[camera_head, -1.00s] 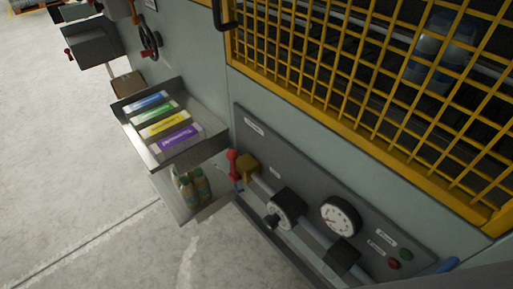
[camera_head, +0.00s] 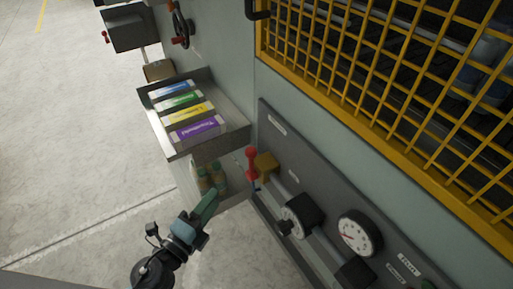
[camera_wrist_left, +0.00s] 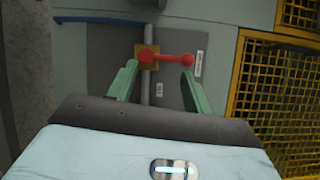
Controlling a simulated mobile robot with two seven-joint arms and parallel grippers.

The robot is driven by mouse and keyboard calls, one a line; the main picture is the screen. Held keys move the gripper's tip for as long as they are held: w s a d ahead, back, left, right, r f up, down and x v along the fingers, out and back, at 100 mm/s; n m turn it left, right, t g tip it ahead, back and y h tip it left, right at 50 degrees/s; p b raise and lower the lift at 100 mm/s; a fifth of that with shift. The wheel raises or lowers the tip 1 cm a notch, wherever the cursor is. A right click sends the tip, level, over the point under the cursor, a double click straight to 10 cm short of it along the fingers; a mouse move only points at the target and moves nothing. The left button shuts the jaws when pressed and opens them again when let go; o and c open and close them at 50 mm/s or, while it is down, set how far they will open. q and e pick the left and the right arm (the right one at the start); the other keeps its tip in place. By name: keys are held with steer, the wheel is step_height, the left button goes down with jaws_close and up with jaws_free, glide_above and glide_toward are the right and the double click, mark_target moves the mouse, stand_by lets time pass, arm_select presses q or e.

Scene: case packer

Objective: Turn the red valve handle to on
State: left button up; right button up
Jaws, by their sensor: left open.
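The red valve handle (camera_head: 251,167) sits on a brass-coloured valve body (camera_head: 266,165) at the left end of the grey panel. In the left wrist view the red handle (camera_wrist_left: 170,57) lies crosswise from the brass body to a round knob at its right end. My left gripper (camera_head: 208,200) has green fingers and is below and left of the handle in the head view, apart from it. In the left wrist view its two fingers (camera_wrist_left: 160,76) are open and empty, with the handle ahead near the fingertips. My right gripper is not in view.
A pressure gauge (camera_head: 360,233) and a black-handled valve (camera_head: 298,214) are right of the red handle. A yellow mesh guard (camera_head: 390,90) stands above. Floor at left is clear.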

mark_target(249, 154)
arm_select(q)
steer(key=w+d+r+m+g+h, duration=0.1)
steer(key=w+r+m, duration=0.1)
steer(key=m, duration=0.4)
steer(key=w+d+r+m+g+h, duration=0.1)
steer(key=w+d+r+m+h, duration=0.1)
steer(key=m, duration=0.4)
steer(key=w+d+r+m+g+h+b, duration=0.1)
steer(key=w+d+r+m, duration=0.1)
steer(key=m, duration=0.4)
steer(key=shift+w+r, duration=0.15)
steer(key=shift+w, duration=0.1)
steer(key=shift+m, duration=0.8)
steer(key=shift+r+x, duration=0.2)
steer(key=shift+x, duration=3.9)
steer(key=shift+w+a, duration=0.1)
steer(key=shift+a, duration=0.05)
jaws_close()
